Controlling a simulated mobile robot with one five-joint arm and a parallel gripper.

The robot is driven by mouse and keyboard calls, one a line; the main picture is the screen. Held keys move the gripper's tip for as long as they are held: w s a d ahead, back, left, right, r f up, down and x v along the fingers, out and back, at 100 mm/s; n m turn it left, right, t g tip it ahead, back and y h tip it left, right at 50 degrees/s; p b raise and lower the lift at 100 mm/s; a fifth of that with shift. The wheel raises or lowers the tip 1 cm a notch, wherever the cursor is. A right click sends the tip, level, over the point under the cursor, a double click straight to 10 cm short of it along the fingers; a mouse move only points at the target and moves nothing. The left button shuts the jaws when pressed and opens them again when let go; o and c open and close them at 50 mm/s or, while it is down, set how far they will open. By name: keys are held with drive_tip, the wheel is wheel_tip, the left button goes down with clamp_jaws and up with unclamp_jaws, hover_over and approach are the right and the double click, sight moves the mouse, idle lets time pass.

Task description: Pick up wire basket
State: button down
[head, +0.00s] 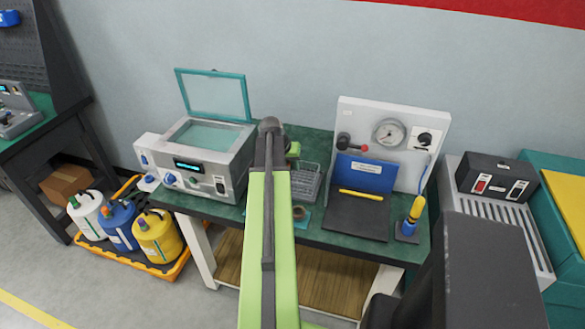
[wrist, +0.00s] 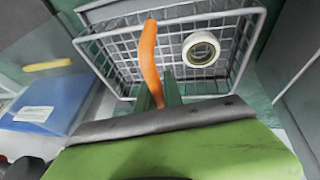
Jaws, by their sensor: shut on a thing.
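The grey wire basket (head: 307,183) is on the green bench between the grey tester and the blue binder. In the wrist view the basket (wrist: 240,40) fills the upper middle, with its mesh and rim in sight. My gripper (wrist: 165,95) is shut at the basket's edge, its dark green fingers against the wire. In the head view my arm hides part of the basket, and only a bit of the gripper (head: 293,150) shows behind it. A curved orange piece (wrist: 150,60) crosses the mesh in the wrist view. I cannot tell whether the basket is clear of the bench.
A white ring (wrist: 201,49) shows at the mesh, inside or beyond it. The grey tester (head: 200,155) stands left. The blue binder (head: 365,173) and upright gauge panel (head: 390,130) stand right. A yellow-tipped tool (head: 413,215) stands at the bench's right front.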

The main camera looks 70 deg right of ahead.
wheel_tip(320, 180, up, 9)
drive_tip(key=p, duration=0.8)
